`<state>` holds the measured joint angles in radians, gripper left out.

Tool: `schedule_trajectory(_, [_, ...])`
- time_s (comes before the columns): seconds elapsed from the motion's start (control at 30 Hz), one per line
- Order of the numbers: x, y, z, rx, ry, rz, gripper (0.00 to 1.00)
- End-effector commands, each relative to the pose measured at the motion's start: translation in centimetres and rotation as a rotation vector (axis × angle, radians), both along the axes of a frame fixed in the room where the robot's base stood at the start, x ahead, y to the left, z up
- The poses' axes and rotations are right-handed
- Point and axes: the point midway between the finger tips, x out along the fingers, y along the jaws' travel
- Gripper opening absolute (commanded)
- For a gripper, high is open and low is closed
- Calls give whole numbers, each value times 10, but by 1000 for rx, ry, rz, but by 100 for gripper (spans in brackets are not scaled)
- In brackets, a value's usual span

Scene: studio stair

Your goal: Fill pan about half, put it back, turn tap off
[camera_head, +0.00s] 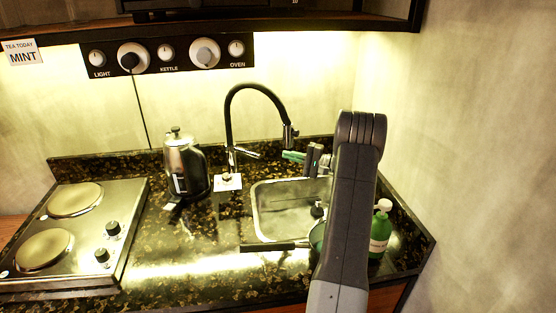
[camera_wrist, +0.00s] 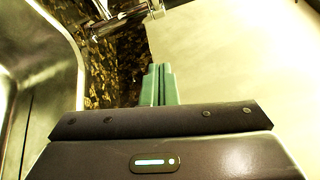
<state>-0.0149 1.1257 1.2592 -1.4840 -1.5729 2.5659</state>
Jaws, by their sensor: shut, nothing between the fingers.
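The black gooseneck tap (camera_head: 229,115) stands behind the sink (camera_head: 258,212), with a metal lever (camera_head: 246,152) at its base. A metal tap part (camera_wrist: 122,18) shows at the top of the wrist view. My gripper (camera_head: 288,156) is beside the tap's spout, over the back of the sink, its green fingertips (camera_wrist: 159,78) shut and empty. The pan's dark handle (camera_head: 272,246) lies across the sink's front edge. Its greenish body (camera_head: 317,237) is mostly hidden behind my arm, so its water level cannot be seen. I cannot make out any water stream.
A steel kettle (camera_head: 185,166) stands left of the tap. A two-plate hob (camera_head: 95,225) is at the left. A green bottle (camera_head: 380,232) stands right of my arm, and a small dark-topped bottle (camera_head: 317,210) is by the sink. The wall closes off the right side.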

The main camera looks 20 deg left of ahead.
Motion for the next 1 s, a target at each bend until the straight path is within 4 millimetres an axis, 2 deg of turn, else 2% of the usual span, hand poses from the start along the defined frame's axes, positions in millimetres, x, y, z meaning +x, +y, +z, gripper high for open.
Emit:
schedule_trajectory(0.4, [1,89,7,-2,3,5,0])
schedule_trajectory(0.7, [-30,93,14,-2,3,2,0])
schedule_trajectory(1.0, [-34,94,14,-2,1,2,0])
